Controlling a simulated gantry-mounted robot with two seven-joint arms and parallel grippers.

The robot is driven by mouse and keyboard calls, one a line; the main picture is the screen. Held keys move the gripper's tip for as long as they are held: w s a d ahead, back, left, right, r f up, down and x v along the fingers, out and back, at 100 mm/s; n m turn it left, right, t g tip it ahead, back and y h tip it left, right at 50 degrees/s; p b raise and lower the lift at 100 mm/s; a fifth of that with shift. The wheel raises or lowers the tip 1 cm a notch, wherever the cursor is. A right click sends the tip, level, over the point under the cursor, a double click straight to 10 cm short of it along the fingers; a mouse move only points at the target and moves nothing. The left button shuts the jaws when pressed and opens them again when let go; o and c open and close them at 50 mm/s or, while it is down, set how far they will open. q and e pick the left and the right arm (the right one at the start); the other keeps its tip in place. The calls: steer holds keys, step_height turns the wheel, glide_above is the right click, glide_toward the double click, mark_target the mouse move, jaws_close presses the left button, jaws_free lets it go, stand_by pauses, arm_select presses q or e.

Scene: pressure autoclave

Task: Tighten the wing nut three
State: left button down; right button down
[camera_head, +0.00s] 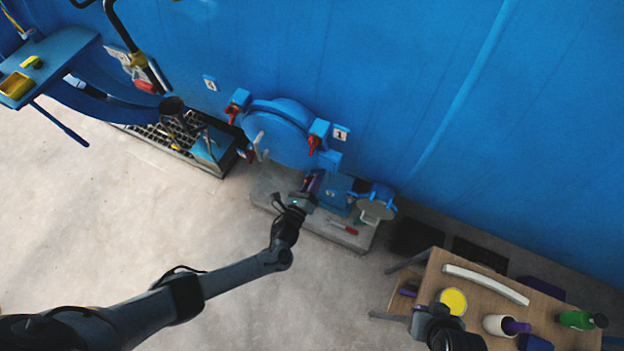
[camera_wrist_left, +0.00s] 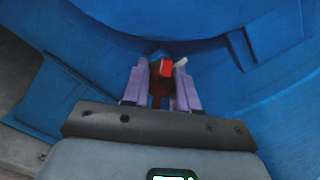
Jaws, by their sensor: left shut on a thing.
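The blue round autoclave door (camera_head: 278,135) is on the blue wall in the head view. One red wing nut (camera_head: 233,112) is on its upper left and another red wing nut (camera_head: 314,145) on its right. My left gripper (camera_head: 313,182) is at the lower right of the door. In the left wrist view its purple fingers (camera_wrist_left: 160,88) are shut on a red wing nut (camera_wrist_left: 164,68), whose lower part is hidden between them. I cannot read that nut's number. A dark end of my right arm (camera_head: 440,326) shows at the table; its fingers cannot be made out.
A wooden table (camera_head: 474,284) at the lower right holds a white curved bar (camera_head: 486,284), a yellow-topped round thing (camera_head: 453,300), a white cup (camera_head: 500,325) and a green bottle (camera_head: 577,320). A dark grating (camera_head: 165,135) lies left of the door. The pale floor is clear.

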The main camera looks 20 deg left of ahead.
arm_select(q)
steer(key=m+p, duration=0.1)
steer(key=m, duration=0.3)
steer(key=shift+r, duration=0.1)
steer(key=shift+d+m+p, duration=0.1)
steer(key=shift+m+p, duration=0.25)
steer(key=shift+m, duration=1.45)
steer(key=c, duration=1)
jaws_free()
steer(key=shift+o, duration=0.2)
steer(key=s+p, duration=0.1)
steer(key=s, duration=1)
steer(key=shift+a+p, duration=0.35)
steer(key=shift+a, duration=0.05)
